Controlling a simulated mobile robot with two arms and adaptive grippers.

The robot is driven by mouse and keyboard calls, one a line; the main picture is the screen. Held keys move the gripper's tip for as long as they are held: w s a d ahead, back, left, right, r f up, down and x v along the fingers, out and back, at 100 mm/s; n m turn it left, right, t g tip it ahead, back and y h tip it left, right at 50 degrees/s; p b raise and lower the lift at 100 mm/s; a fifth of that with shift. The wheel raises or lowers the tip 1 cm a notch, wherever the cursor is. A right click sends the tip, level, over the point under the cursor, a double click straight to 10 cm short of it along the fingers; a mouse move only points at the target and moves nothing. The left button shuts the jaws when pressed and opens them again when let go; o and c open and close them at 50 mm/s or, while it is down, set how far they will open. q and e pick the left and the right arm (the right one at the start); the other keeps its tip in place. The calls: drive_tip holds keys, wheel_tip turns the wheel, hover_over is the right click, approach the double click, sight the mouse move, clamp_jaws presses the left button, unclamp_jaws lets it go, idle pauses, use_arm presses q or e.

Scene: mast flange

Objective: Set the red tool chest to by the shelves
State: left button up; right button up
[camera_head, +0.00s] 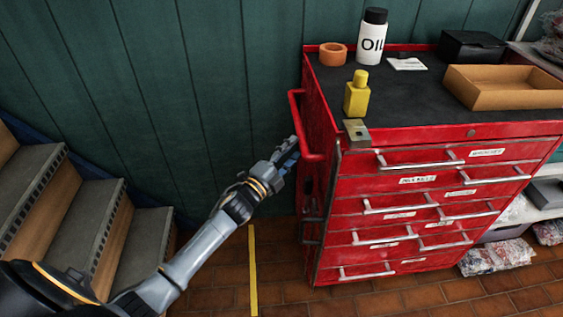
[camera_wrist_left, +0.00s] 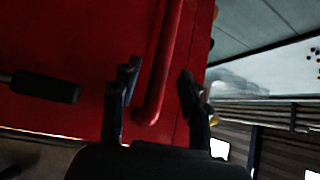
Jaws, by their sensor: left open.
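The red tool chest (camera_head: 345,215) stands upright on the tiled floor against the green wall, with several drawers and a black top. Its red side handle (camera_head: 297,120) is a bar on the chest's left side. My left gripper (camera_head: 290,148) is at the lower end of this handle. In the left wrist view the open fingers (camera_wrist_left: 157,85) stand on either side of the handle bar (camera_wrist_left: 160,75); I cannot tell whether they touch it. My right gripper is not in view.
On the chest top stand an oil bottle (camera_head: 371,38), a yellow bottle (camera_head: 357,95), an orange ring (camera_head: 333,54) and a cardboard tray (camera_head: 500,88). Shelves (camera_head: 545,195) with wrapped bags are at the right. Steps (camera_head: 85,210) are at the left. A yellow floor line (camera_head: 253,270) runs between.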

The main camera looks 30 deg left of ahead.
use_arm(q)
drive_tip(key=v, duration=0.6)
idle(0.3)
drive_tip(key=s+a+f+n+g+y+p, duration=0.1)
drive_tip(key=s+f+n+g+y, duration=0.15)
drive_tip(key=f, duration=0.75)
drive_tip(key=s+a+f+n+g+y+p, duration=0.1)
drive_tip(key=s+f+n+g, duration=0.2)
drive_tip(key=f, duration=0.7)
drive_tip(key=s+f+n+g, duration=0.45)
drive_tip(key=s+f, duration=0.65)
drive_tip(key=f, duration=0.4)
drive_tip(key=s+d+f+n+g+p, duration=0.1)
drive_tip(key=s+f, duration=0.4)
drive_tip(key=s, duration=0.6)
drive_tip(key=s+d+f+n+g, duration=0.2)
drive_tip(key=s+f+n+g, duration=0.1)
drive_tip(key=s, duration=0.8)
drive_tip(key=s+d+f+n+g+p, duration=0.1)
drive_tip(key=s+d+f+n+g, duration=0.1)
drive_tip(key=s+f+g, duration=0.2)
drive_tip(key=s+f+y, duration=0.1)
drive_tip(key=s+f, duration=0.2)
drive_tip(key=s, duration=0.4)
drive_tip(key=shift+s+d+n+p, duration=0.15)
drive_tip(key=shift+s+n+p, duration=0.05)
drive_tip(key=shift+n+p, duration=0.1)
